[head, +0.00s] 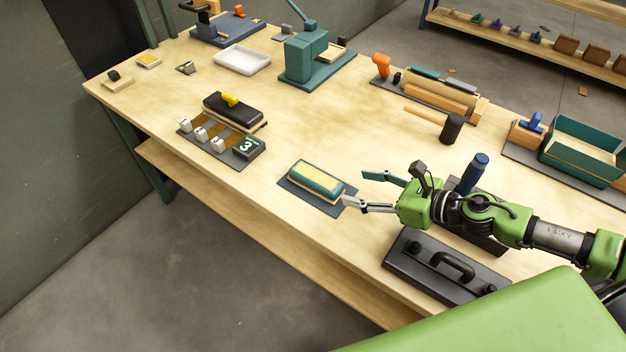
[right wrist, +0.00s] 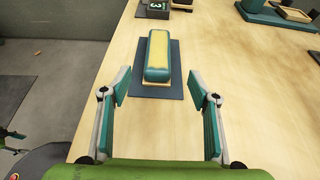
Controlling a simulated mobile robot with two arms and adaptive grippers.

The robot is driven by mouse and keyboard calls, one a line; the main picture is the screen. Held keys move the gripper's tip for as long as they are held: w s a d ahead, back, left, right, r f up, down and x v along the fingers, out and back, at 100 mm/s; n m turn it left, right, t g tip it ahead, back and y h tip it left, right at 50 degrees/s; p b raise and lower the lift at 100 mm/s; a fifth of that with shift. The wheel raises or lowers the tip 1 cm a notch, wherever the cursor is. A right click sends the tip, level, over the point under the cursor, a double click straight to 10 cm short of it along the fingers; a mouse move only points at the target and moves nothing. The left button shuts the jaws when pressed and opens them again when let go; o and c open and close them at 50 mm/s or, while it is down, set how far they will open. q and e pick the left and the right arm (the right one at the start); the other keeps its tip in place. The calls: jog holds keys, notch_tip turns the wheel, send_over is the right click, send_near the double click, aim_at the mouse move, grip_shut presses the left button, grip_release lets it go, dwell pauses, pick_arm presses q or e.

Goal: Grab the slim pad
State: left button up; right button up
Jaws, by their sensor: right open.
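The slim pad (head: 316,181) is a long, narrow block with a yellow top and teal sides. It lies on a dark mat (head: 287,184) near the front edge of the wooden bench. In the right wrist view the pad (right wrist: 158,58) lies ahead, lengthwise between the lines of the two fingers. My right gripper (head: 356,190) is open and empty, just to the right of the pad and apart from it. Its two teal-padded fingers (right wrist: 160,88) are spread wider than the pad. My left gripper is not in view.
A black case with a handle (head: 447,268) lies on the bench near my right arm. A mallet (head: 450,127) lies behind the gripper. A dark panel with a digit display (head: 249,148) is left of the pad. The bench (head: 345,130) is clear behind the pad.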

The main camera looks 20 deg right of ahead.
aim_at(325, 181)
jog(key=shift+w+a+f+p, duration=0.1)
jog(key=shift+w+a+p, duration=0.2)
jog(key=shift+w+p, duration=0.2)
jog(key=shift+w+a+f+p, duration=0.1)
jog(key=shift+w+a+p, duration=0.3)
jog(key=shift+a, duration=0.15)
jog(key=p+x, duration=0.1)
jog(key=x, duration=0.4)
jog(key=shift+f+p, duration=0.1)
jog(key=shift+p, duration=0.3)
jog(key=shift+f+p+x, duration=0.2)
jog(key=shift+p+x, duration=0.6)
jog(key=shift+x, duration=2.3)
jog(key=shift+s, duration=0.2)
jog(key=shift+c, duration=0.5)
jog(key=c, duration=1.1)
